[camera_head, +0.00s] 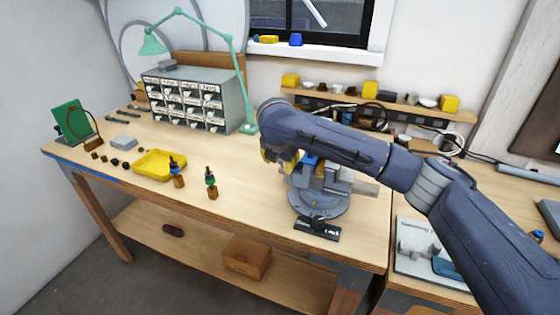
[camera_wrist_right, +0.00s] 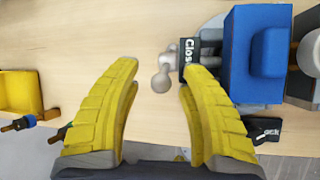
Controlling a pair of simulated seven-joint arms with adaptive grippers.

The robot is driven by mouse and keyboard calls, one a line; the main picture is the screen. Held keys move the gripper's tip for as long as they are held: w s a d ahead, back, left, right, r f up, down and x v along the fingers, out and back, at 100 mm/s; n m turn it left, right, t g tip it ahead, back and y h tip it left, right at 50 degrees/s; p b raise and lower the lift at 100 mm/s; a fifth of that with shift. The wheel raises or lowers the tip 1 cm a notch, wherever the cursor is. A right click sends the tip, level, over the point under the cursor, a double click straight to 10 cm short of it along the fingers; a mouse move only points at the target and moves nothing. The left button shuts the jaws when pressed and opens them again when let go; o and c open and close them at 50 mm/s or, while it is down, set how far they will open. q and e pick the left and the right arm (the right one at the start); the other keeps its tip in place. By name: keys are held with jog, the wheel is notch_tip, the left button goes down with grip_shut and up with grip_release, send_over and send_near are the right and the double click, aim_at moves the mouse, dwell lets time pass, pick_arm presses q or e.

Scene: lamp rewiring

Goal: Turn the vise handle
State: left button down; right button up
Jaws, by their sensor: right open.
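The vise (camera_head: 322,200) stands on its round grey base near the front right of the wooden bench, partly hidden behind my right arm. In the right wrist view its blue body (camera_wrist_right: 255,55) is at the upper right. A pale grey ball-ended piece, seemingly the vise handle (camera_wrist_right: 160,83), shows between my fingertips in the picture; whether it lies between them in depth I cannot tell. My right gripper (camera_head: 270,157) is open, its yellow fingers (camera_wrist_right: 160,72) apart and holding nothing, at the vise's left side. My left gripper is not in view.
A black label plate (camera_head: 317,229) lies before the vise. Left of it are two small bottles (camera_head: 211,184), a yellow tray (camera_head: 160,165), a drawer cabinet (camera_head: 198,98) and a green lamp (camera_head: 229,60). The bench between bottles and vise is clear.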

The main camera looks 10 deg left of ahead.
jog(key=v, duration=1.2)
dwell(0.4)
